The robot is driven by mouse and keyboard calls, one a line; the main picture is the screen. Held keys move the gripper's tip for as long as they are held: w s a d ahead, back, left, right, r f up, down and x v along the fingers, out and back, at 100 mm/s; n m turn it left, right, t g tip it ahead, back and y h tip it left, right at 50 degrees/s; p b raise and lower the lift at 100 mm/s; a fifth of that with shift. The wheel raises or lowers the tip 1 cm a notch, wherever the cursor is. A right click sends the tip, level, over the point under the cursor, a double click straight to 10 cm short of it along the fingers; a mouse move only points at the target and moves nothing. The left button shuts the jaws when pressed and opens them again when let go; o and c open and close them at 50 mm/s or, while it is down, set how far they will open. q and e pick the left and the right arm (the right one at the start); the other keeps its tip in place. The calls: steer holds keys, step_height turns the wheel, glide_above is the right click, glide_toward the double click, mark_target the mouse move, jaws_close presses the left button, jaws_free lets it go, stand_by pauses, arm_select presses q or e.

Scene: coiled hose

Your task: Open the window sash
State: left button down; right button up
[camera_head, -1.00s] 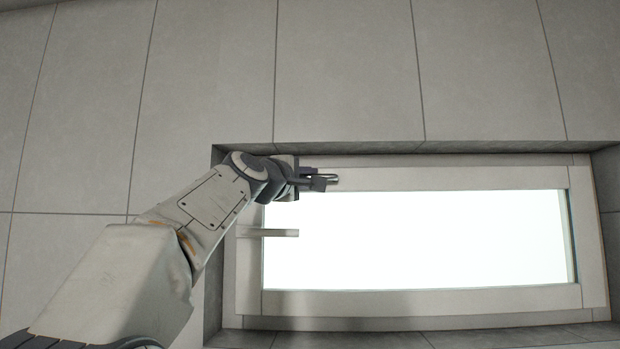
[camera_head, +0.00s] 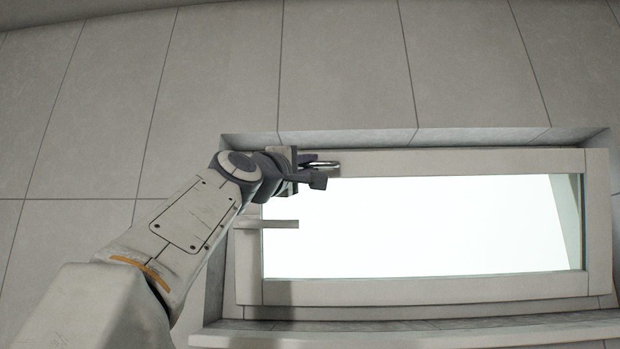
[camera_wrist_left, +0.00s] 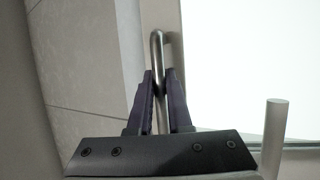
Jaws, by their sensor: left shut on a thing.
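The window sash (camera_head: 430,291) is a pale frame around a bright pane in a wall recess. It stands out from the recess toward me, and its right end overlaps the recess side. In the left wrist view the dark fingers (camera_wrist_left: 159,90) close on both sides of the metal bar (camera_wrist_left: 157,48). A straight lever (camera_head: 282,224) sticks out lower on the sash's left side; it also shows in the wrist view (camera_wrist_left: 274,135). My right gripper is out of view.
Grey tiled wall (camera_head: 340,70) surrounds the recess. A pale sill (camera_head: 420,332) runs below the sash. The lever is close below my left gripper. The space in front of the pane is clear.

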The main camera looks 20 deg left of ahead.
arm_select(q)
steer(key=c, duration=1.1)
jaws_free()
steer(key=shift+w, duration=0.1)
steer(key=b+v, duration=0.6)
steer(key=v, duration=0.4)
steer(key=shift+s+b, duration=0.25)
steer(key=shift+b, duration=0.15)
steer(key=shift+f, duration=0.1)
